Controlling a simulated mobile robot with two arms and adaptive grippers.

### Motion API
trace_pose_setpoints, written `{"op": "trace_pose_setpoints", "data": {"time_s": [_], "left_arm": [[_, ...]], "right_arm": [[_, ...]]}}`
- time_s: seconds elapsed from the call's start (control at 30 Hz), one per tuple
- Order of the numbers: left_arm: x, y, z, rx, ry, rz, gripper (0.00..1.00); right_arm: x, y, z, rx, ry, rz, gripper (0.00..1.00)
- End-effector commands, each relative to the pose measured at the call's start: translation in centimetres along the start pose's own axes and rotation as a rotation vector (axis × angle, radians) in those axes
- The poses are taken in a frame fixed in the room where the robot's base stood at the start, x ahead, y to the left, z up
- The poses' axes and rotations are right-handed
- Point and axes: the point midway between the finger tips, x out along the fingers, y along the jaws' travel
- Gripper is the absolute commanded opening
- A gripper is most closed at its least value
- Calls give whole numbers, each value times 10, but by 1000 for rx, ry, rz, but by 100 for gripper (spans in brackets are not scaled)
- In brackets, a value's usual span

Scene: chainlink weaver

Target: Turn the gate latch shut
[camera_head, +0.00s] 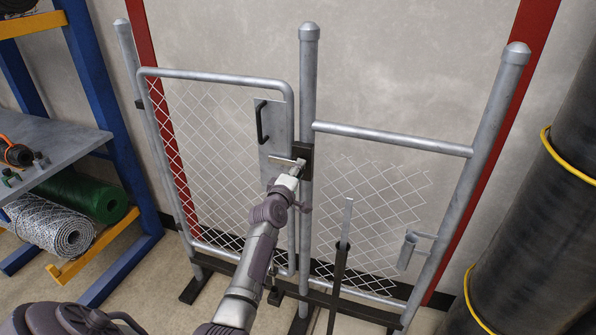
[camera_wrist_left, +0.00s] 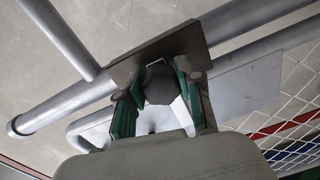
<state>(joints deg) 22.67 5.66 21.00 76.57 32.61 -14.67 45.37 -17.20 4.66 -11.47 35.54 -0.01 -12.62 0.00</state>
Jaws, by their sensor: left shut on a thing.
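The gate (camera_head: 216,72) is a grey tube frame with wire mesh, standing beside the middle post (camera_head: 308,75). A grey plate with a black pull handle (camera_head: 261,122) is on its right side. The latch sits at the post on a dark backing plate (camera_head: 307,152), which also shows in the left wrist view (camera_wrist_left: 190,38). A thin light bar (camera_head: 284,160) lies roughly level there, reaching left over the gate plate. My left gripper (camera_head: 292,172) is at the latch. In the left wrist view its green-padded fingers (camera_wrist_left: 157,92) are on either side of the dark faceted latch knob (camera_wrist_left: 158,80).
A fixed mesh panel with a top rail (camera_head: 390,138) is right of the middle post. A blue rack with mesh rolls (camera_head: 50,224) stands at the left. Large dark rolls with yellow bands (camera_head: 545,190) stand at the right. An upright rod (camera_head: 345,222) is near the front.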

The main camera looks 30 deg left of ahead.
Motion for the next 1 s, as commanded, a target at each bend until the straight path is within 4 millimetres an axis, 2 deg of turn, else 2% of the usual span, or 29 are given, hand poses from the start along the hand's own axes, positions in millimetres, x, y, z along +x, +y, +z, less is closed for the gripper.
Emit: {"op": "trace_pose_setpoints", "data": {"time_s": [0.53,0.57,0.7,1.0], "left_arm": [[0,-2,0,-28,-2,-2,0],[0,-2,0,-28,-2,-3,39],[0,-1,0,-27,-1,-2,62],[-1,0,0,-25,-1,-1,62]], "right_arm": [[0,0,0,0,0,0,0],[0,0,0,0,0,0,0],[0,0,0,0,0,0,0],[0,-1,-1,1,1,-1,0]]}}
